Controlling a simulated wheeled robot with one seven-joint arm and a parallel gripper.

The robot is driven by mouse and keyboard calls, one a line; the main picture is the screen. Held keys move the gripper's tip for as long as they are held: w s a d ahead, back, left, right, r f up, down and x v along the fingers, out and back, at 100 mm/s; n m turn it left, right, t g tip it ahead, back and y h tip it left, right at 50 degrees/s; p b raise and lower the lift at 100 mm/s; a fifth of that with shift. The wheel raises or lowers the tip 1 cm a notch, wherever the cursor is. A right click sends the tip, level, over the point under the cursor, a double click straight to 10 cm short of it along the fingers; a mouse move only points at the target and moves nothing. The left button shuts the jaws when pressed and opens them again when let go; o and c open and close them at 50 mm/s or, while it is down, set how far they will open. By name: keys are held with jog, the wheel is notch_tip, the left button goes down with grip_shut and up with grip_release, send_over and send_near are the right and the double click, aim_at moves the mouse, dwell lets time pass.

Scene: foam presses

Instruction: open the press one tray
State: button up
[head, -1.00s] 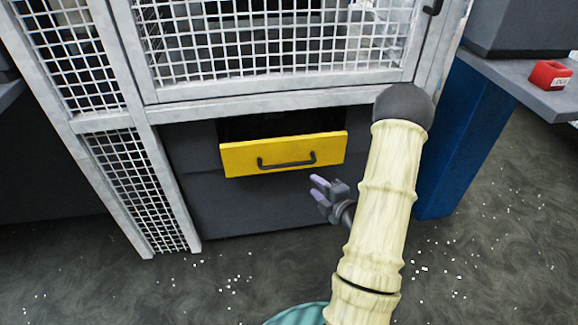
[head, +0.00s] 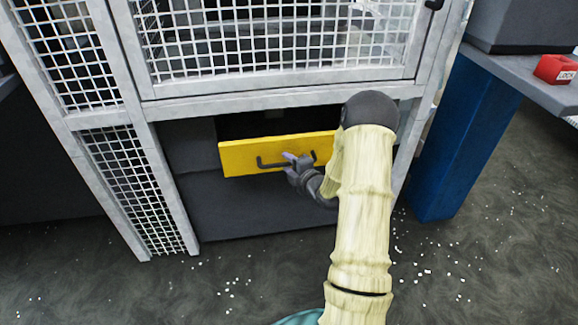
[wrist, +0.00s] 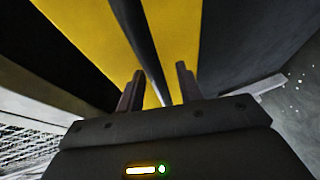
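The press one tray shows as a yellow front panel (head: 236,160) low in the press, with a dark gap above it. Its dark bar handle (head: 262,164) runs across the panel, and my gripper and arm hide part of its right side. My gripper (head: 290,158) is at the handle's middle-right. In the wrist view, the yellow panel (wrist: 85,25) fills the upper middle. The handle (wrist: 142,42) runs between the two separated fingers of my gripper (wrist: 159,72). The fingers are open, with space visible beside the bar; contact cannot be told.
A white-framed mesh guard (head: 270,40) stands above the tray, with a narrow mesh panel (head: 132,190) at left. A blue post (head: 450,140) and a grey shelf with a red LOCK box (head: 553,69) are at right.

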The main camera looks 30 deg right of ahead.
grip_shut()
jog(key=shift+w, duration=0.1)
dwell(0.3)
